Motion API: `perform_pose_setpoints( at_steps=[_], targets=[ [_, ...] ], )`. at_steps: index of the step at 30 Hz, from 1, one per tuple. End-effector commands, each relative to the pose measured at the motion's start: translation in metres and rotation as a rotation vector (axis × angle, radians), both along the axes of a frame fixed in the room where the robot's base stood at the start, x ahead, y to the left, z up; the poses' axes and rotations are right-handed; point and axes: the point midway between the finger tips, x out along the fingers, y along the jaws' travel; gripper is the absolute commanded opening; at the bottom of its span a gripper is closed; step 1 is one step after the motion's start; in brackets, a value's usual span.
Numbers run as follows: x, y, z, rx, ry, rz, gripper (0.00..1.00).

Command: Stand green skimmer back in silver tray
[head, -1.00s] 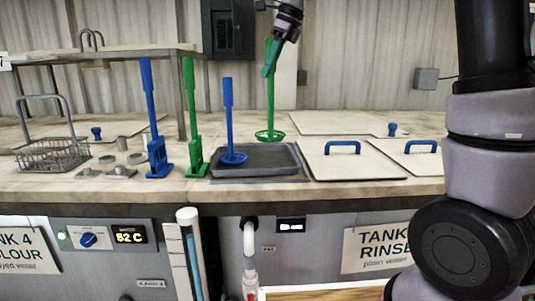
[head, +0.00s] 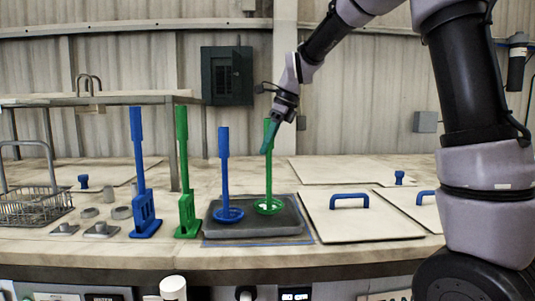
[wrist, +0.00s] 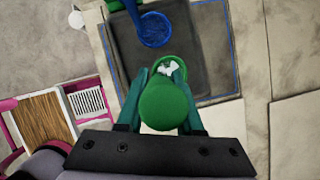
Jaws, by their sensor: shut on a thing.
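The green skimmer (head: 268,178) hangs upright, its round head (head: 268,207) over the right half of the dark grey tray (head: 256,234), the silver tray of the task. Whether the head touches the tray floor is unclear. My gripper (head: 268,142) is shut on the upper handle. In the wrist view, my gripper (wrist: 163,76) has its fingers on both sides of the green handle top (wrist: 167,103), which hides much of the head below. A blue skimmer (head: 224,175) stands in the tray's left half; its head (wrist: 155,29) also shows in the wrist view.
Small metal weights (head: 101,230) and a wire basket (head: 35,205) are farther left. A lid with a blue handle (head: 349,200) lies to the right.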

Motion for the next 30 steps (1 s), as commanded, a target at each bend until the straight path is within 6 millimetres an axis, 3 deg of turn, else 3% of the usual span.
perform_pose_setpoints(
  at_steps=[5, 16, 17, 18, 30],
  targets=[
    [0.000, 0.000, -0.019, -0.001, 0.001, -0.001, 0.00],
    [0.000, 0.000, -0.023, 0.000, -0.001, 0.000, 0.00],
    [0.000, 0.000, -0.023, -0.001, 0.000, 0.000, 0.47],
    [0.000, 0.000, -0.023, -0.001, 0.000, 0.000, 0.62],
    [0.000, -0.001, -0.018, 0.000, 0.000, 0.000, 0.66]
  ],
)
